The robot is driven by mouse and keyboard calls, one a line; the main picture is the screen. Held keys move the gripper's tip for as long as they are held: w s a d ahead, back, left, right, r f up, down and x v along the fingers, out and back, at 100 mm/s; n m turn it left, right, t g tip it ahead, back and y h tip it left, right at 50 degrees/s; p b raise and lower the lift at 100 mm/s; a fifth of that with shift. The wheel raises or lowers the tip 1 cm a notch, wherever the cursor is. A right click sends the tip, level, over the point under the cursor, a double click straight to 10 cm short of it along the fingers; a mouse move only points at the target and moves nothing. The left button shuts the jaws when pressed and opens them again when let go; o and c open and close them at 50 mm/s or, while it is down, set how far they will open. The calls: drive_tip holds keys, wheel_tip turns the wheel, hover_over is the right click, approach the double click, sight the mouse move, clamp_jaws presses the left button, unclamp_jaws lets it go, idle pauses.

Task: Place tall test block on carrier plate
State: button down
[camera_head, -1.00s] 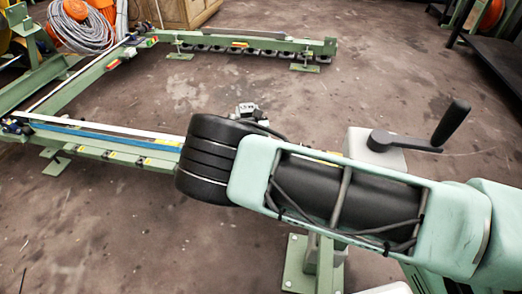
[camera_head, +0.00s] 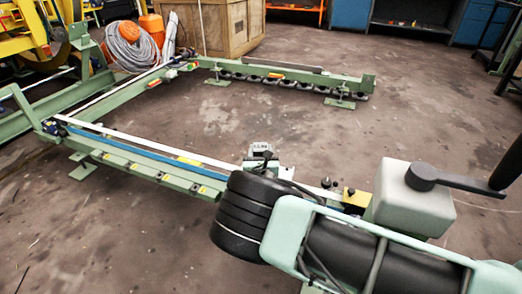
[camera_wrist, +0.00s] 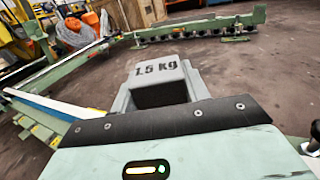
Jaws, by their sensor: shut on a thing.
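My gripper (camera_wrist: 157,112) is shut on this block, which appears to be the tall test block. In the head view only the block's top (camera_head: 261,150) shows beyond my black wrist joint; its lower part and my fingers are hidden there. The block is held over or near the front rail, but its height above it cannot be told. I cannot pick out a carrier plate in either view.
A green rail frame with a blue and white front rail (camera_head: 140,147) crosses the left. A far rail (camera_head: 290,80) carries dark rollers. A grey box with a black crank (camera_head: 410,205) stands right. A wooden crate (camera_head: 215,27) is behind. Open floor lies between the rails.

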wheel_tip(320, 180, down, 4)
drive_tip(key=shift+w+r+b, duration=0.1)
drive_tip(key=shift+b, duration=0.95)
drive_tip(key=shift+r, duration=0.1)
drive_tip(key=c, duration=0.7)
unclamp_jaws()
drive_tip(key=shift+f, duration=0.35)
